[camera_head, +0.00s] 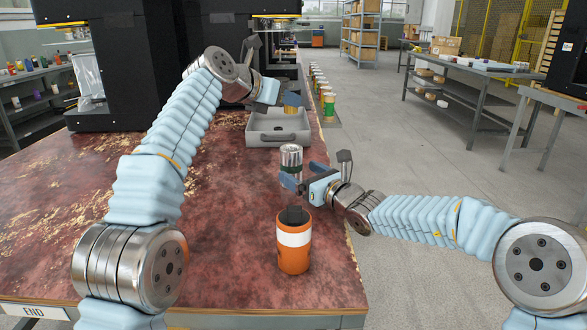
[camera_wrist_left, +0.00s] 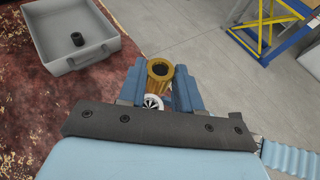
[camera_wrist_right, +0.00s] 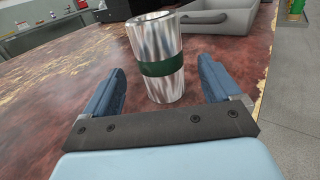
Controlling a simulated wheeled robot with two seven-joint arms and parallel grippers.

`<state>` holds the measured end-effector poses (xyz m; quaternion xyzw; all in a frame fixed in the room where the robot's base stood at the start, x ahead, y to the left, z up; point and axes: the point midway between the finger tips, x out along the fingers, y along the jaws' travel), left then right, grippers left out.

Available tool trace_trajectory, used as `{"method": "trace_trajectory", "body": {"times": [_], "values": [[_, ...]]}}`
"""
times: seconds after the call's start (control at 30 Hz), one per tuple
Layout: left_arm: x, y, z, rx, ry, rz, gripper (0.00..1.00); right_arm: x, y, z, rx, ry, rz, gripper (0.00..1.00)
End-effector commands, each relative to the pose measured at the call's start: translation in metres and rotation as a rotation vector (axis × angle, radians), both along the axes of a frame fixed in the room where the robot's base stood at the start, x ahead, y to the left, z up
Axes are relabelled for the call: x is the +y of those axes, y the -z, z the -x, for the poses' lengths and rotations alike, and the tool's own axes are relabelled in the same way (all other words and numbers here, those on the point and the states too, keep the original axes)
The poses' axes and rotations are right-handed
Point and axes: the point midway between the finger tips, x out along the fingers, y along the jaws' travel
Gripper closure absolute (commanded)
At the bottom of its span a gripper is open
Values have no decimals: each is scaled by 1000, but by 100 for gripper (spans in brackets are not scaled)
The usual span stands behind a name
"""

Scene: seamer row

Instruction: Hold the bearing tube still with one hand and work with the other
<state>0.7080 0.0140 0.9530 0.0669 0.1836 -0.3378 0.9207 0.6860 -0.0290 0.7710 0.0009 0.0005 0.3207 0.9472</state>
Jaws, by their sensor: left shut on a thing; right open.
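A silver tube with a dark green band (camera_wrist_right: 162,66) stands upright on the red worn table; it also shows in the head view (camera_head: 291,156). I take it for the bearing tube. My right gripper (camera_wrist_right: 160,80) is open, with one finger on each side of the tube and gaps to both. My left gripper (camera_head: 280,95) is shut on a hollow brass piece (camera_wrist_left: 160,70), held in the air beyond the tube. The brass piece also shows in the head view (camera_head: 292,101). A small pale round thing (camera_wrist_left: 153,101) shows below it; I cannot tell what it is.
A grey tray (camera_head: 262,141) with a small black part (camera_wrist_left: 77,39) stands behind the tube. Black machines (camera_head: 140,70) stand at the back left. The table's right edge is close.

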Motion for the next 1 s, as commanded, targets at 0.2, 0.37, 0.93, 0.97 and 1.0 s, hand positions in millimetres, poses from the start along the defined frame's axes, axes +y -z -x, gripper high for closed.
{"method": "trace_trajectory", "body": {"times": [0.2,0.37,0.93,0.97,1.0], "values": [[0,0,0,0,0,0,96,22,0,-29,-1,0,0,9],[0,0,0,0,0,0,96,29,0,-39,-1,0,1,9],[0,0,0,0,0,0,96,30,0,-40,-1,1,2,51],[0,0,0,0,0,0,96,30,0,-40,-1,1,2,55],[0,0,0,0,0,0,96,30,0,-40,-1,1,2,61]]}}
